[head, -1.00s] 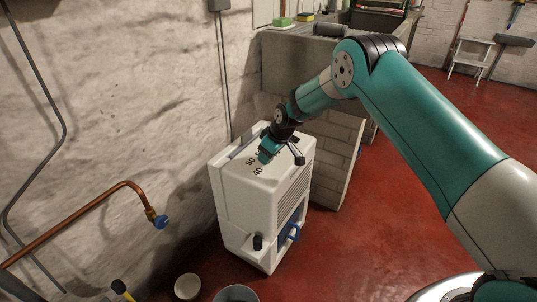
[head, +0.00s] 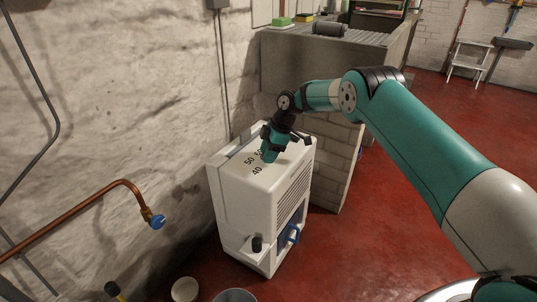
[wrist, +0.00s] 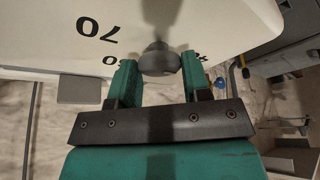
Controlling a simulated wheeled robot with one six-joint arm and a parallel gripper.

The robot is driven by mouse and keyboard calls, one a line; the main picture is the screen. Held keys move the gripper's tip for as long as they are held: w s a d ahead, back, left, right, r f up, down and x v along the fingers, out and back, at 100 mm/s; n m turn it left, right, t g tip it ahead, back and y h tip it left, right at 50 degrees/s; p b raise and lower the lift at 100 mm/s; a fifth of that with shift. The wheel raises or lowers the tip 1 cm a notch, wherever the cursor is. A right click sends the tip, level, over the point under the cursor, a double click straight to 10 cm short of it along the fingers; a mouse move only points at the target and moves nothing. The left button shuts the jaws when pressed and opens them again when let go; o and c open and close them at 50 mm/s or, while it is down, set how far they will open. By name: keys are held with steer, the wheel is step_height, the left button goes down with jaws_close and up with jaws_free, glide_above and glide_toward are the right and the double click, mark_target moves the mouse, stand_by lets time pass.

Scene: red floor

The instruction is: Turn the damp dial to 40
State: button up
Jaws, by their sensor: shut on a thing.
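The white dehumidifier (head: 262,200) stands on the floor against the wall. Its top carries the printed numbers 40, 50 and 60 in the head view, and a large 70 in the wrist view. The grey damp dial (wrist: 158,60) is a round knob between my gripper's two teal fingers (wrist: 157,72), and they are shut on it. In the head view my gripper (head: 270,157) is over the top and hides the dial. Other numbers are partly covered by the fingers in the wrist view. I cannot tell which number the dial points at.
A copper pipe with a blue valve (head: 156,221) runs along the wall at left. A white bowl (head: 185,289) and a grey bucket (head: 235,296) are on the floor in front. A block wall (head: 335,165) stands behind the dehumidifier. Red floor is clear at right.

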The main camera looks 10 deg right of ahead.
steer(key=shift+n, duration=0.3)
stand_by(0.4)
steer(key=o, duration=0.9)
steer(key=shift+o, duration=0.2)
steer(key=shift+r, duration=0.1)
steer(key=p+v, duration=0.5)
steer(key=v, duration=1.2)
steer(key=shift+w+p, duration=0.2)
steer(key=shift+p, duration=0.2)
steer(key=shift+r, duration=0.15)
